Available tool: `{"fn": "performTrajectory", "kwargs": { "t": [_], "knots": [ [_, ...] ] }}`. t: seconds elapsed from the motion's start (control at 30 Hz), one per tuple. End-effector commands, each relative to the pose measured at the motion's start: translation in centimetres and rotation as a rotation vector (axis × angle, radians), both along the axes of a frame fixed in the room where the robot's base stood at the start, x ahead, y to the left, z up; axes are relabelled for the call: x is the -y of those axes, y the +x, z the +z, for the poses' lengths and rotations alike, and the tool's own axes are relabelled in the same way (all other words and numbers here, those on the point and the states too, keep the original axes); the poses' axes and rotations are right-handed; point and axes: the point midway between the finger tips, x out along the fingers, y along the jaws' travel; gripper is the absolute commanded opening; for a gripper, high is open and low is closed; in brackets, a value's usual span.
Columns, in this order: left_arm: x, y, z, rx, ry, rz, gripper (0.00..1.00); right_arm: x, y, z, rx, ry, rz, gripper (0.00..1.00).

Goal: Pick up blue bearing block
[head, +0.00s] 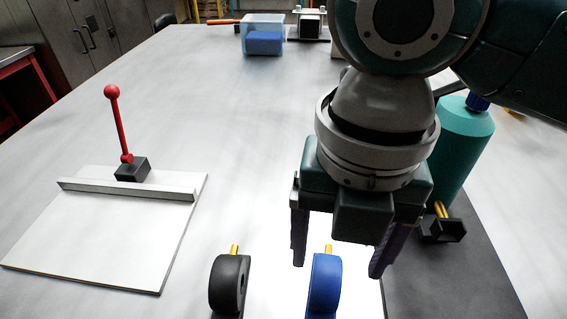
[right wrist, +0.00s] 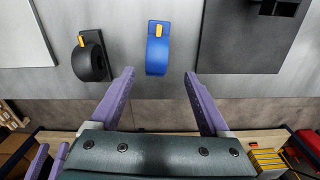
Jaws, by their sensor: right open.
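The blue bearing block (head: 325,284) stands on the table at the bottom of the head view, with a yellow pin on top; its lower part is cut off. In the right wrist view the blue bearing block (right wrist: 157,55) shows whole, just beyond the fingertips and between their lines. My right gripper (head: 337,268) is open and empty, pointing down at the block. In the wrist view its purple fingers (right wrist: 160,73) are spread wide and apart from the block. Two purple fingers, seemingly my left gripper (right wrist: 48,162), show at the lower left of the wrist view.
A black bearing block (head: 229,284) stands left of the blue one. A white board (head: 110,245) with a red lever (head: 118,125) lies at left. A dark mat (head: 440,285) and teal cylinder (head: 460,150) are at right. A blue bin (head: 264,42) is far back. The middle table is clear.

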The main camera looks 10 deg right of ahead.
Motion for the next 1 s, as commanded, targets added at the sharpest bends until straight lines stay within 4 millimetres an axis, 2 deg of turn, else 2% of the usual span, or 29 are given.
{"fn": "performTrajectory", "kwargs": {
  "t": [0.1, 0.27, 0.6, 0.87, 1.0],
  "knots": [
    [0.1, -0.2, -0.2, -0.005, -0.001, -0.001, 0.50, -0.1, -0.1, -1.7, -0.003, 0.000, -0.001, 0.80],
    [0.1, -0.2, -0.3, -0.006, -0.001, -0.001, 0.50, -0.1, 0.2, -2.9, -0.001, 0.001, -0.002, 0.80],
    [0.0, -0.2, -0.8, -0.005, -0.001, -0.001, 0.50, -0.3, 1.1, -7.3, 0.000, 0.001, -0.002, 0.80],
    [0.0, -0.1, -0.8, -0.004, 0.000, 0.000, 0.50, -0.3, 1.1, -7.6, 0.002, 0.001, -0.001, 0.80],
    [0.0, -0.1, -0.8, -0.003, 0.000, 0.000, 0.50, -0.3, 1.1, -7.6, 0.003, 0.001, -0.002, 0.67]
  ]
}}
